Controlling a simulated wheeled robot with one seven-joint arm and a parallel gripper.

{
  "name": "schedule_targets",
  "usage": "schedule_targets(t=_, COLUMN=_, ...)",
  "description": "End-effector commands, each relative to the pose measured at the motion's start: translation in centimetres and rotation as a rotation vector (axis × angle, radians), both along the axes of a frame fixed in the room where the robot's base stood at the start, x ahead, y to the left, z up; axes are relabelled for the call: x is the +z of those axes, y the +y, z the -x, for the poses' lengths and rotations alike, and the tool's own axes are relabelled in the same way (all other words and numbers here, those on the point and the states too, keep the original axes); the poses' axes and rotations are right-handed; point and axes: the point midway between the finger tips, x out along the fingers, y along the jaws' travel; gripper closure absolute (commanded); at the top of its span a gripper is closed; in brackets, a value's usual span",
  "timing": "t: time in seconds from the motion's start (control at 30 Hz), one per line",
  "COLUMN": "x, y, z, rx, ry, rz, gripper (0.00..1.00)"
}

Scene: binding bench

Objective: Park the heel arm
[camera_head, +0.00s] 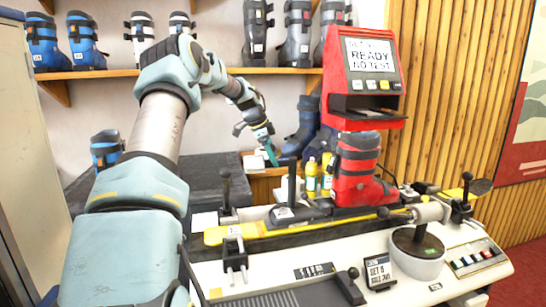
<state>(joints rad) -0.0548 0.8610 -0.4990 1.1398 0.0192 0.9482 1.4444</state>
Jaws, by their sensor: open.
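A red ski boot (360,185) stands upright on the bench, over a yellow and black ski-like bar (262,240), under a red test unit (362,75) whose screen reads "READY NO TEST". Several black-handled levers stand around it: one at the left (226,187), a thick one left of the boot (291,186) and one at the right (466,188). I cannot tell for sure which part is the heel arm. My gripper (270,153) is open, with teal fingertips pointing down, behind and left of the boot, apart from the levers. It appears empty.
Yellow bottles (311,178) and dark blue boots (302,130) stand behind the bench. A white round pot (417,255), a "SET 5" sign (379,273) and a button panel (474,257) are at the front right. A shelf (110,73) holds more boots.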

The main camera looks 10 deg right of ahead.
Motion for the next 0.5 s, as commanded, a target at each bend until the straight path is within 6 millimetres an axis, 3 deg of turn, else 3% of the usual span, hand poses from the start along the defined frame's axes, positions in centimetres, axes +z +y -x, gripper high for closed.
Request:
schedule_targets(t=0.17, x=0.8, y=0.4, z=0.1, rx=0.001, ry=-0.002, rz=0.001, gripper=0.24)
schedule_targets(t=0.5, x=6.6, y=3.0, z=1.0, rx=0.001, ry=-0.004, rz=0.001, gripper=0.24)
